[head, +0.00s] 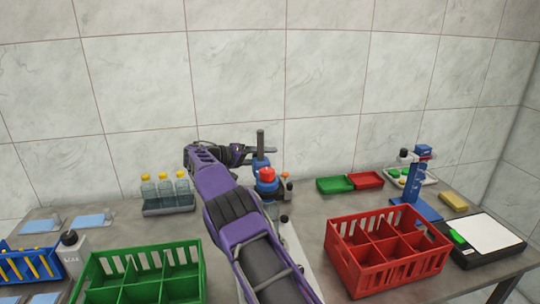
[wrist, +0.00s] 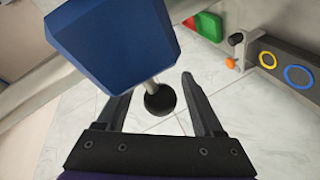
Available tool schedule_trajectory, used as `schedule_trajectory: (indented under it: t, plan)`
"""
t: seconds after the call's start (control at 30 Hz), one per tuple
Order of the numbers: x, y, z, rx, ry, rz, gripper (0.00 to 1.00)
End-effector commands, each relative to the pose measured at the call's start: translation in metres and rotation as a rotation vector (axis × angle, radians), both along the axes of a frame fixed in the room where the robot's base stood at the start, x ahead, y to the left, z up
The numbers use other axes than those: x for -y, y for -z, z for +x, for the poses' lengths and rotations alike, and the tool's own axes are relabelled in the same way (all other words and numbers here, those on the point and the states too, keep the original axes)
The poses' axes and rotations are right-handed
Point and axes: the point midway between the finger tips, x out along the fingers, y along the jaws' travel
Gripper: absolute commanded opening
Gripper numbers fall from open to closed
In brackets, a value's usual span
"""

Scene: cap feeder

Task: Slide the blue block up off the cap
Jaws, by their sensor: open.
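The blue block (head: 260,164) sits on an upright grey post in the middle of the table, in the head view. A red dome-shaped piece (head: 267,174) is just in front of it; I cannot tell if this is the cap. In the wrist view the blue block (wrist: 115,45) is large at upper left, with a short metal rod ending in a black ball knob (wrist: 160,99). My gripper (wrist: 156,86) is open, and the knob appears between its two fingers with space on both sides. My gripper (head: 258,150) is at the post in the head view, partly hidden by my arm.
A rack of yellow-capped bottles (head: 168,207) stands left of the post. A green crate (head: 145,275) and a red crate (head: 385,250) stand in front. Small green (head: 335,184) and red (head: 367,179) trays lie behind, right. A blue stand (head: 415,195) is farther right.

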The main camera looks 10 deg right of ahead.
Motion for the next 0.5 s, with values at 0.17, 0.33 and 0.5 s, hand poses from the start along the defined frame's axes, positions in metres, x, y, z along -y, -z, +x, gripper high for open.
schedule_trajectory:
  t: [0.17, 0.33, 0.5]
  plan:
    - [-0.0003, 0.0008, 0.0002, 0.000, 0.000, 0.000, 0.69]
    - [-0.0003, 0.0010, 0.0002, 0.000, -0.001, 0.001, 0.69]
    - [-0.0004, 0.0008, 0.0002, 0.000, -0.001, 0.001, 0.53]
